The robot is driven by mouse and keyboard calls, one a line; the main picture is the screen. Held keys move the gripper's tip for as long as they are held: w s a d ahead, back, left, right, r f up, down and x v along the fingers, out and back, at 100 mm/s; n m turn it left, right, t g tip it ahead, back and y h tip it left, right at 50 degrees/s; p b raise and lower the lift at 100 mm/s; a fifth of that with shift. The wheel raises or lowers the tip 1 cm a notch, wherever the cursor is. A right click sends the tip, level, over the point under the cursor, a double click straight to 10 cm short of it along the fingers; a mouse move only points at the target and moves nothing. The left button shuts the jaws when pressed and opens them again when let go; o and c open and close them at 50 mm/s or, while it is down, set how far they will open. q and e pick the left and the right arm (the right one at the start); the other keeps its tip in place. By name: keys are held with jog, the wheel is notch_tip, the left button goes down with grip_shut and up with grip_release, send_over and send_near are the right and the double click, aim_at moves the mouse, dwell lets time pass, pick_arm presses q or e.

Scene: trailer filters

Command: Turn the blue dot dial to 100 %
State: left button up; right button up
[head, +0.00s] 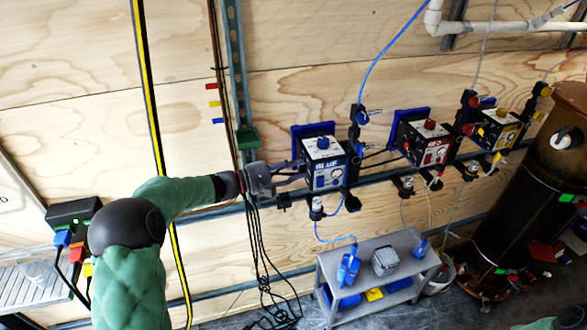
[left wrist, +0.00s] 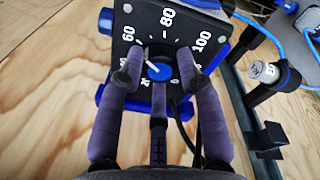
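The blue dot dial (left wrist: 159,71) is in the left wrist view, on a black plate (left wrist: 156,25) marked with 60, 80, 100 and smaller numbers. Its white pointer slants up and left, roughly toward the 60 side. My left gripper (left wrist: 158,68) is open, with purple-padded fingers on both sides of the dial and a third finger below. I cannot tell whether any fingertip touches it.
A red box (head: 429,143) and a yellow box (head: 492,129) are mounted farther right on the plywood wall. A grey cart (head: 378,252) stands below. Black cables (head: 262,260) hang under my left gripper. A dark post with a white-capped fitting (left wrist: 264,72) is right of the dial.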

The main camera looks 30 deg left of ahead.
pick_arm(q)
jog(key=m+b, duration=0.1)
jog(key=b, duration=0.1)
jog(key=m+b, duration=0.2)
jog(key=b, duration=0.1)
jog(key=m+b, duration=0.2)
jog(key=b, duration=0.1)
jog(key=shift+f, duration=0.35)
jog(key=shift+r+m+h+b, duration=0.1)
jog(key=shift+m+h+b, duration=0.35)
jog(key=shift+m, duration=1.55)
jog(key=m, duration=0.5)
jog(key=shift+m+h, duration=0.35)
jog(key=shift+m, duration=0.05)
jog(key=m, duration=0.6)
jog(key=shift+m+g, duration=0.3)
jog(key=shift+m, duration=0.3)
jog(key=o, duration=1.1)
jog(key=shift+o, duration=0.2)
